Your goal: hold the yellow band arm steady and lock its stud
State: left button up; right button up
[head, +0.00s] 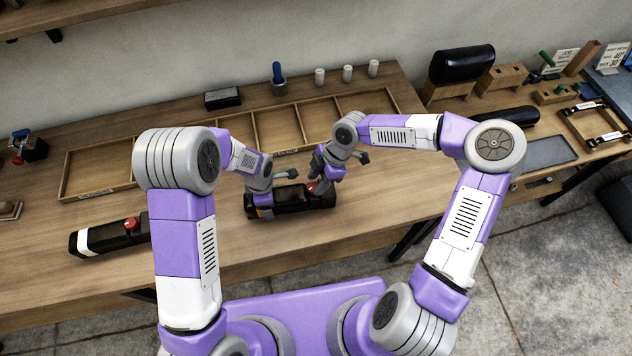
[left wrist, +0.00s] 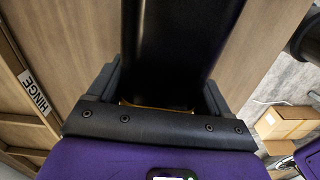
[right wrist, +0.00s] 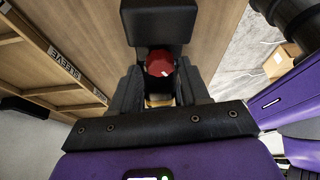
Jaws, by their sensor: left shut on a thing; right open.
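The yellow band arm (head: 290,199) is a black armrest lying on the bench in front of the compartment tray. Its yellow band shows only as a thin strip beside my left gripper (head: 262,208). That gripper is shut on the arm's left part; the black body (left wrist: 180,45) fills the space between its fingers in the left wrist view. The red stud (head: 312,187) is at the arm's right part. My right gripper (head: 322,184) is open above it. In the right wrist view the stud (right wrist: 160,66) shows between the fingers; I cannot tell whether they touch it.
A white-banded black arm (head: 105,238) with a red stud lies at left. Behind is a wooden compartment tray (head: 292,108) with labels. Three white cylinders (head: 347,74), a blue-handled tool (head: 278,75) and a black box (head: 222,98) stand behind it. Bare bench lies in front.

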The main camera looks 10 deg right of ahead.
jog(key=shift+x, duration=0.8)
jog(key=c, duration=0.8)
jog(key=shift+o, duration=0.2)
jog(key=shift+s+m+t, duration=0.15)
jog(key=shift+m+t, duration=0.75)
jog(key=shift+m, duration=1.4)
jog(key=o, duration=0.8)
jog(key=shift+c, duration=0.2)
jog(key=shift+r, duration=0.1)
jog(key=v, duration=1.2)
